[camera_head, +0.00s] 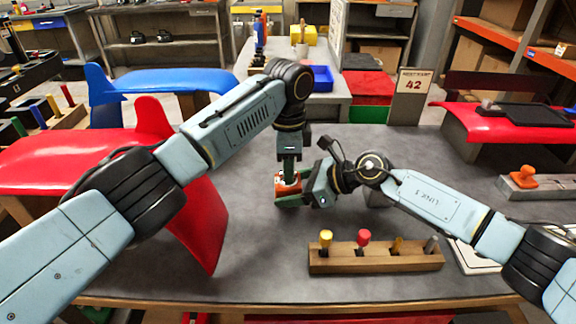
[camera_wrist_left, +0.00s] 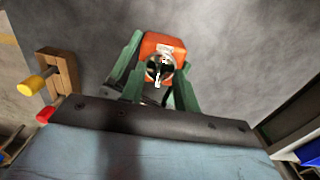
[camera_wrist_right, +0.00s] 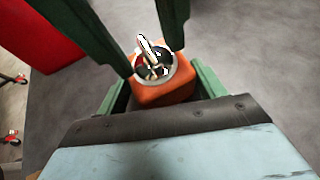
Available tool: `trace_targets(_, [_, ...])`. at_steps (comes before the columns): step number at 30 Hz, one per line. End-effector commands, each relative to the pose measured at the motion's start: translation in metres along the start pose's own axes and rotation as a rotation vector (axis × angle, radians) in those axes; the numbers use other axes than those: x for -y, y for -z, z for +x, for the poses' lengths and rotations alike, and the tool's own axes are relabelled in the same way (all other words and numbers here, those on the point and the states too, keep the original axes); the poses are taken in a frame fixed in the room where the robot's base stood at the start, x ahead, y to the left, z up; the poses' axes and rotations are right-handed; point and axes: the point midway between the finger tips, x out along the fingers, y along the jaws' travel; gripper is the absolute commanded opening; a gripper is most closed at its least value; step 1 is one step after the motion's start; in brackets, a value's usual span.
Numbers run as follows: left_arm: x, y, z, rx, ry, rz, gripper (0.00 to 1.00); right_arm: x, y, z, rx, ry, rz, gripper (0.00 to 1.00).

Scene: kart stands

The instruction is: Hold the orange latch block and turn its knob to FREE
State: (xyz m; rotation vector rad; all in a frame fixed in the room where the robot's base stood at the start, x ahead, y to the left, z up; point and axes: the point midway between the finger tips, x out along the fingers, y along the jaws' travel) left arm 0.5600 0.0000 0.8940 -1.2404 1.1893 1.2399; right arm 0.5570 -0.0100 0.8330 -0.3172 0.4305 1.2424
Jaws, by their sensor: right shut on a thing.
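The orange latch block (camera_head: 289,185) is near the middle of the grey table (camera_head: 240,245). My right gripper (camera_wrist_right: 160,90) comes from the right and is shut on the block, a green finger on each side. The block's round knob (camera_wrist_right: 153,64) has a pale pointer bar and a dial with some red and white; it also shows in the left wrist view (camera_wrist_left: 157,70). My left gripper (camera_wrist_left: 159,76) points down from above, its open fingers either side of the knob, with a gap visible. The dial's lettering is too small to read.
A wooden rack (camera_head: 376,262) with several coloured pegs stands at the table's front. A red panel (camera_head: 200,225) overhangs the left side. An orange-handled item (camera_head: 523,175) is at far right.

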Motion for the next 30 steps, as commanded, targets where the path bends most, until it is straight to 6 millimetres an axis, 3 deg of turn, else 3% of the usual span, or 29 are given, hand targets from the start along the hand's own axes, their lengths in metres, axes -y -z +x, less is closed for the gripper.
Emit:
trace_targets(7, [0.0, 0.0, -0.001, 0.0, 0.001, -0.001, 0.31, 0.0, 0.0, 0.0, 0.0, 0.0, 0.0, 0.56])
trace_targets(11, [0.001, 0.0, -0.013, -0.001, 0.003, 0.0, 0.31, 0.0, 0.0, 0.0, 0.0, 0.0, 0.0, 0.56])
trace_targets(22, [0.0, 0.0, -0.089, -0.001, 0.003, 0.0, 0.31, 0.0, 0.0, 0.0, 0.0, 0.0, 0.0, 0.56])
trace_targets(30, [0.0, 0.0, -0.118, 0.0, 0.0, 0.0, 0.31, 0.0, 0.0, 0.0, 0.0, 0.0, 0.0, 0.56])
